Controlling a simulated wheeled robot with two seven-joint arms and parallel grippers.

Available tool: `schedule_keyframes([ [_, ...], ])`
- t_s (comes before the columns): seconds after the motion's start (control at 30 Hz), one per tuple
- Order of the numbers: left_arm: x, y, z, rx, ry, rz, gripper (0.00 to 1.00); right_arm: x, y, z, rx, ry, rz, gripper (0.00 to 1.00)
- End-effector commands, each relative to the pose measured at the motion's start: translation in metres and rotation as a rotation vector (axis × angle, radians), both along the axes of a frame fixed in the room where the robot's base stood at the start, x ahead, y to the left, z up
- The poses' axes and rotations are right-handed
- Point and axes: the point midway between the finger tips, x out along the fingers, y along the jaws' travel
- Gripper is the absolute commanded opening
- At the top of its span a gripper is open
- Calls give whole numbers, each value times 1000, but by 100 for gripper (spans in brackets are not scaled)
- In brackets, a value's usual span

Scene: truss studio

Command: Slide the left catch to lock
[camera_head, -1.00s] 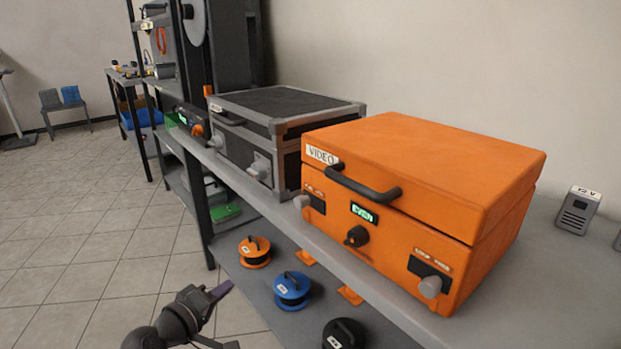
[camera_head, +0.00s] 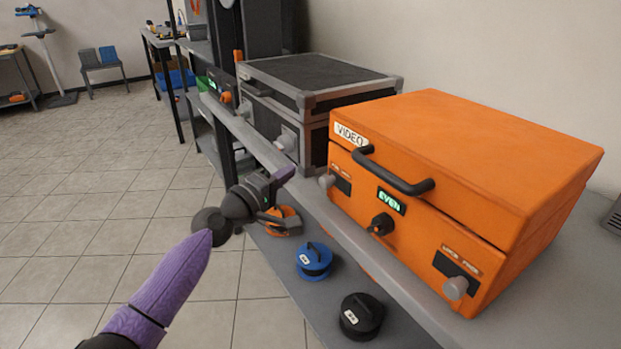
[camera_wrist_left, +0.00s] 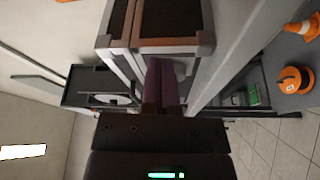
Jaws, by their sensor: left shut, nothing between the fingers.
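The orange case (camera_head: 470,160) labelled VIDEO stands closed on the bench. Its left catch (camera_head: 327,181) is a grey knob at the left end of a dark plate on the front. The right catch (camera_head: 455,288) is a similar knob on a dark plate at the front's right. My left gripper (camera_head: 285,173) is shut and empty, left of the left catch and apart from it. Its purple fingers (camera_wrist_left: 162,85) show in the left wrist view, in line with the dark, grey-edged case (camera_wrist_left: 165,25). My right gripper is not in view.
The dark case (camera_head: 320,80) stands left of the orange one. A black handle (camera_head: 395,172), a dark knob (camera_head: 381,224) and an EVEN display (camera_head: 391,201) are on the orange front. Cable reels, blue (camera_head: 314,262) and black (camera_head: 361,316), sit on the lower shelf.

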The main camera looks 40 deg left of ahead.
Motion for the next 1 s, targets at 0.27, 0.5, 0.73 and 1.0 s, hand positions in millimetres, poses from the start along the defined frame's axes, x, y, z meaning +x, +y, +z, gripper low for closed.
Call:
schedule_keyframes([
  [0.27, 36, -17, 4, -1, 3, -4, 0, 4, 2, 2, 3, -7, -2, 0],
  [0.5, 27, -38, -4, 0, 1, -1, 0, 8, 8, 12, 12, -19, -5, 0],
  [0.73, 26, -39, -7, 0, 2, -1, 0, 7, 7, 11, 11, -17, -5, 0],
  [1.0, 21, -52, -2, -2, 1, -2, 0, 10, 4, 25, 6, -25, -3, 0],
])
